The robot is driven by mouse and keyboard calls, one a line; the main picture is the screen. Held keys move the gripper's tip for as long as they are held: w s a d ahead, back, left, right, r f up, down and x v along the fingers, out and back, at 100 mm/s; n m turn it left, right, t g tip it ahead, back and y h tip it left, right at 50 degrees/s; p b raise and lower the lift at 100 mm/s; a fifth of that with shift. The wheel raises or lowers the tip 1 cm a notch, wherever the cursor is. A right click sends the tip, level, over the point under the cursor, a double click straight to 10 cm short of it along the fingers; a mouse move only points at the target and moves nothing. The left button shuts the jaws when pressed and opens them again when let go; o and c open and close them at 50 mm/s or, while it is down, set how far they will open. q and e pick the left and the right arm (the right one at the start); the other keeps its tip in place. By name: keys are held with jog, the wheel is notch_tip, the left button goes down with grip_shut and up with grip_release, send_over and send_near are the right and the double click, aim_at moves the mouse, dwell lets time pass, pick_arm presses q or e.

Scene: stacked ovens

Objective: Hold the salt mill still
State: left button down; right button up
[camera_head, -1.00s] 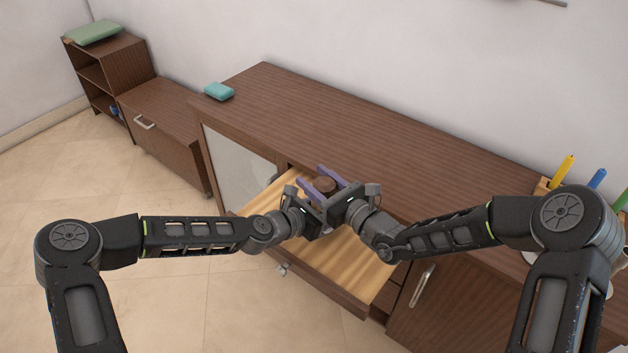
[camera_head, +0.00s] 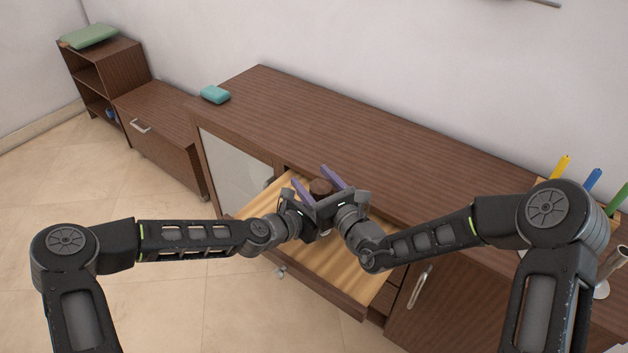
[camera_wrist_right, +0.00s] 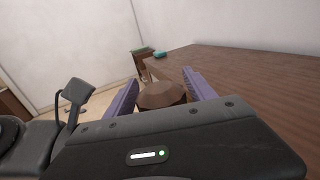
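The salt mill's brown rounded top (camera_head: 321,187) shows above the open drawer in the head view. It also shows in the right wrist view (camera_wrist_right: 162,95), between the purple fingers. My right gripper (camera_head: 319,183) has its two purple fingers spread on either side of this top, and they look open around it. My left gripper (camera_head: 303,215) is close beside and below, at the same spot. Its fingertips and the mill's lower body are hidden behind the right gripper, so its hold on the mill cannot be seen.
The pale wooden drawer (camera_head: 347,272) is pulled out below both grippers. The long brown counter (camera_head: 370,140) behind is mostly clear, with a teal block (camera_head: 215,94) at its left end. Coloured sticks, among them a blue one (camera_head: 593,180), stand at the right end.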

jog(key=shift+o, duration=0.4)
jog(key=shift+f, duration=0.1)
jog(key=shift+d, duration=0.1)
jog(key=shift+s+d, duration=0.3)
jog(key=shift+s, duration=0.15)
jog(key=v, duration=1.1)
